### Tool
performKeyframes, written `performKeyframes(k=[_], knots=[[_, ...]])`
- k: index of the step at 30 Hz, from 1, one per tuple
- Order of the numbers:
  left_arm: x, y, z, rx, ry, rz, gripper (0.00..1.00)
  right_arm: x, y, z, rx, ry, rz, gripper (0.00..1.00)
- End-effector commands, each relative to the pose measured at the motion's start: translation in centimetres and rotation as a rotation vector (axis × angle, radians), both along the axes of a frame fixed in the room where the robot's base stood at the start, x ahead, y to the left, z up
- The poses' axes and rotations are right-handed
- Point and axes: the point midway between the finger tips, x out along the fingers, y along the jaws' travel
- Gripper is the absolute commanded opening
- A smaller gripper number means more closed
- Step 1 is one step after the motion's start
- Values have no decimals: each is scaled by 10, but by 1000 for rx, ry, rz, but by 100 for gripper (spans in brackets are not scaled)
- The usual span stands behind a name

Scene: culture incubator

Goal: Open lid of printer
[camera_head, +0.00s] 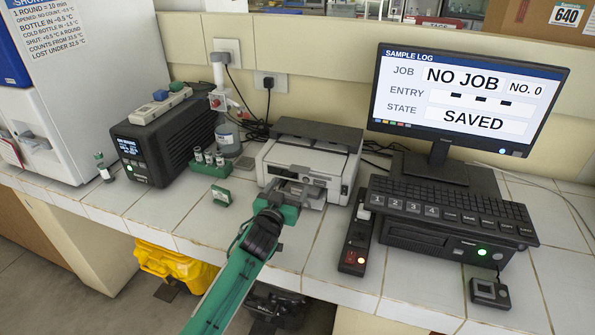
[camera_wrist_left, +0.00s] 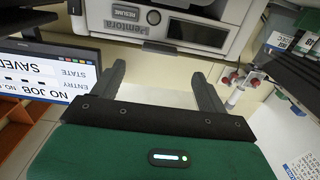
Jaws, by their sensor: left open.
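The printer (camera_head: 300,165) is a white box with a dark grey lid (camera_head: 318,132) on top, standing on the tiled bench. The lid looks shut. My left gripper (camera_head: 300,187) is in front of the printer's front face, low by its output area, and it partly hides that area. In the left wrist view the printer (camera_wrist_left: 185,22) fills the top, upside down, with a RESUME button and a dark panel. The left gripper's two fingers (camera_wrist_left: 160,72) are spread apart with nothing between them. Whether they touch the printer I cannot tell. My right gripper is not seen.
A monitor (camera_head: 460,100) and keyboard (camera_head: 450,208) stand to the right, with a black switch strip (camera_head: 357,240) beside the printer. Bare tiles (camera_head: 320,245) lie in front.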

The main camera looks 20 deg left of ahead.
Motion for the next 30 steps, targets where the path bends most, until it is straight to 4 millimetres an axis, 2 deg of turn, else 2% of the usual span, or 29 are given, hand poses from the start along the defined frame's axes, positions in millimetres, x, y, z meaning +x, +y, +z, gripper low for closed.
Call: performKeyframes(k=[6,13,18,27,28,30], knots=[[40,-2,1,0,0,0,76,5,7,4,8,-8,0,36],[69,-3,1,1,0,0,76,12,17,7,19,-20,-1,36],[79,-3,0,-1,0,0,76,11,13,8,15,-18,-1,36],[80,-3,0,0,0,0,76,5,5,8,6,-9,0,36],[80,-3,0,0,0,0,74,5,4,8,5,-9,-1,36],[80,-3,0,0,0,0,61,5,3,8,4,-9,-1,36]])
